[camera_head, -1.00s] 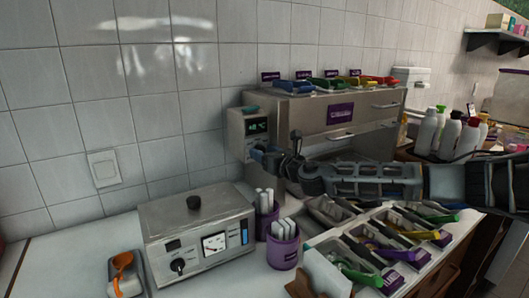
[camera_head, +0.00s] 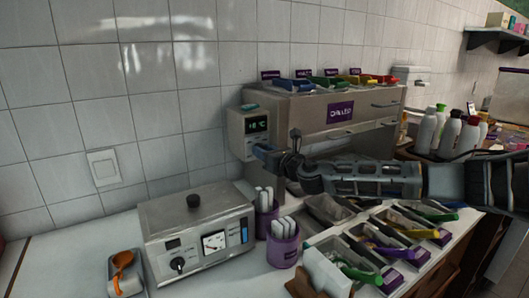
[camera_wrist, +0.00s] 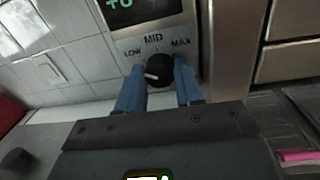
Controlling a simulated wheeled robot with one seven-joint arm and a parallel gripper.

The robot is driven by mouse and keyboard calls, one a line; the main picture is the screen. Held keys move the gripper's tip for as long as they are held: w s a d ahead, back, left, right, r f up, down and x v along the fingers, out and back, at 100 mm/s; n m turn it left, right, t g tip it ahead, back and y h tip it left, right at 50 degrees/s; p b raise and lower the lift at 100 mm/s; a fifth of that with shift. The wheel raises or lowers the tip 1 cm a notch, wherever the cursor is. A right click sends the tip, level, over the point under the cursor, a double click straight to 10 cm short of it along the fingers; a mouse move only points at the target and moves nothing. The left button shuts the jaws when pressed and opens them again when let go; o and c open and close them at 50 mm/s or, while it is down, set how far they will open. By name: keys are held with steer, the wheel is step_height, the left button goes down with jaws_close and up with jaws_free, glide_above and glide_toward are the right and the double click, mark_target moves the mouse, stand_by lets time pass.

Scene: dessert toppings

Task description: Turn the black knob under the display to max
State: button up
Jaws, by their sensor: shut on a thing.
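The black knob (camera_wrist: 158,70) sits below the green-lit display (camera_wrist: 130,8) in the wrist view, among the labels LOW, MID and MAX. Its white pointer mark is toward the left, on the LOW side. My gripper (camera_wrist: 159,66) has one blue finger on each side of the knob and is shut on it. In the head view the display (camera_head: 258,125) is on a pale box at the left end of the steel dispenser, and my gripper (camera_head: 259,151) is just under it, hiding the knob.
A steel box with its own knob and gauge (camera_head: 214,241) stands at the lower left. Purple cups (camera_head: 283,247) of white sticks stand beside it. Topping trays with coloured scoops (camera_head: 370,245) lie below my arm. White bottles (camera_head: 450,135) stand at the right.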

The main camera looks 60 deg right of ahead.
steer(key=shift+f+m, duration=0.1)
steer(key=shift+m, duration=0.2)
steer(key=m+h+b, duration=0.1)
steer(key=m+b, duration=0.1)
steer(key=m, duration=0.9)
steer(key=m+h+b, duration=0.1)
steer(key=m+b, duration=0.2)
steer(key=m, duration=0.8)
steer(key=shift+f+m+b, duration=0.2)
steer(key=shift+m+b, duration=0.1)
steer(key=shift+m, duration=0.1)
steer(key=o, duration=1)
steer(key=shift+o, duration=0.2)
